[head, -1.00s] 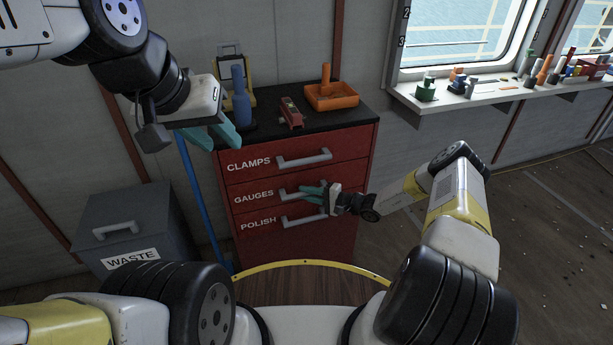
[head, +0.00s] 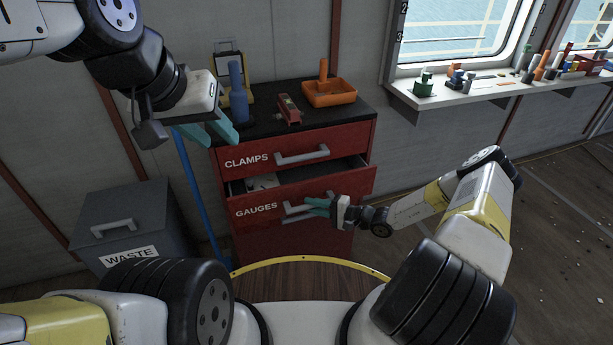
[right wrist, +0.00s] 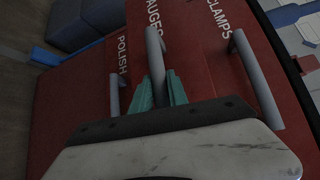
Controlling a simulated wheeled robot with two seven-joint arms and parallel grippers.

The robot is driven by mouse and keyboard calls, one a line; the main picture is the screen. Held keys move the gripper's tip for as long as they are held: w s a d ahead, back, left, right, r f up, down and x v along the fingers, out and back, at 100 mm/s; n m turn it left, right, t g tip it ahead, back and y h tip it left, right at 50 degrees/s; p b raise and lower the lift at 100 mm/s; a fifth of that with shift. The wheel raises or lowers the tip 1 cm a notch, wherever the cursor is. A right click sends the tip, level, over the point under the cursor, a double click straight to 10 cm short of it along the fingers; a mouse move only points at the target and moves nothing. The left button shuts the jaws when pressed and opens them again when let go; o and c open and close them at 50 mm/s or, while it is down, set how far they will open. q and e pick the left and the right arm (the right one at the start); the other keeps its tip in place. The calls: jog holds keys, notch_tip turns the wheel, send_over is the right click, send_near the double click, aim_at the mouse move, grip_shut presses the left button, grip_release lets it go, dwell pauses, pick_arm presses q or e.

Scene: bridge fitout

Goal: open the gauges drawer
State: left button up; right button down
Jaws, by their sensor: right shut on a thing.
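The red cabinet's GAUGES drawer (head: 345,189) is partly pulled out, and a light-coloured item (head: 262,182) shows inside it. Its grey bar handle (head: 294,213) is also in the right wrist view (right wrist: 155,55). My right gripper (head: 318,207) is shut on this handle, its teal fingers around the bar; they also show in the right wrist view (right wrist: 160,92). The CLAMPS drawer (head: 343,142) above is closed. The POLISH drawer is hidden in the head view but its label (right wrist: 122,54) shows in the right wrist view. My left gripper (head: 208,132) is open and empty, left of the cabinet top.
On the black cabinet top are an orange tray (head: 330,97), a red tool (head: 288,109) and a blue bottle-like item (head: 238,98). A grey WASTE bin (head: 120,215) stands left, with a blue pole (head: 195,185) between. A cluttered sill (head: 470,98) is at right.

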jog(key=s+d, duration=0.3)
jog(key=s, duration=0.6)
jog(key=s+d, duration=0.3)
jog(key=s, duration=0.7)
jog(key=shift+d, duration=0.1)
jog(key=c, duration=1.3)
grip_release()
jog(key=v, duration=0.7)
jog(key=shift+d, duration=0.35)
jog(key=shift+s+r, duration=0.1)
jog(key=shift+s, duration=0.05)
